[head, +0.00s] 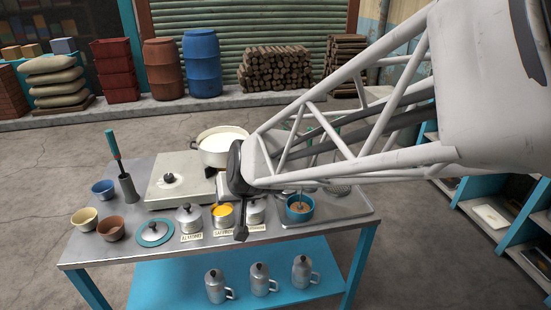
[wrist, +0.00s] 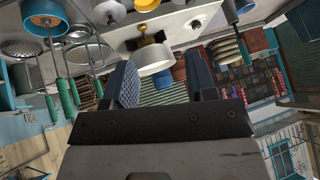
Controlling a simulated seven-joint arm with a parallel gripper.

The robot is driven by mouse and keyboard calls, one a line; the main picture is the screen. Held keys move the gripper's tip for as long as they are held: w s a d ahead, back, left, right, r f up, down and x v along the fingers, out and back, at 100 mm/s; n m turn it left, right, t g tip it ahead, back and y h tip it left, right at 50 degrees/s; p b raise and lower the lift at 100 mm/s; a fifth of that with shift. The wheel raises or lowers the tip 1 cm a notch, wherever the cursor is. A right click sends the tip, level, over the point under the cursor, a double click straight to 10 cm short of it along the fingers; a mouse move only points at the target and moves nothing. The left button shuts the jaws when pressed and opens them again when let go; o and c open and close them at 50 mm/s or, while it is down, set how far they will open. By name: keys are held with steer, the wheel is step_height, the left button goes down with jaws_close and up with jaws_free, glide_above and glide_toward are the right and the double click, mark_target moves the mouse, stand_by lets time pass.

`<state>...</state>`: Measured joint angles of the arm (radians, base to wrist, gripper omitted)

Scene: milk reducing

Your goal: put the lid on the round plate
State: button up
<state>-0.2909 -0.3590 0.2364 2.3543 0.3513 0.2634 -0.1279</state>
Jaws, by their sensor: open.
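The round plate (head: 144,241) has a teal rim and lies at the front left of the metal table. A grey lid with a dark knob (head: 154,232) appears to rest on it. Two lidded metal canisters (head: 189,219) and (head: 256,213) stand to its right, with an open canister of yellow contents (head: 223,212) between them. My gripper (head: 240,234) is right of the plate, by the open canister; my arm partly hides it. In the wrist view its two dark fingers (wrist: 163,82) are apart, with nothing between them.
A pot of milk (head: 223,146) stands at the back. Several bowls (head: 84,218) and a tool in a holder (head: 128,187) stand at the left. A teal bowl (head: 299,211) sits on the right tray (head: 350,211).

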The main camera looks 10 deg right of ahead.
steer(key=s+d+r+m+g+h, duration=0.1)
steer(key=s+d+r+g+h, duration=0.2)
steer(key=s+d, duration=1.3)
steer(key=s+r+g, duration=0.1)
steer(key=s, duration=0.2)
steer(key=shift+s+d, duration=0.4)
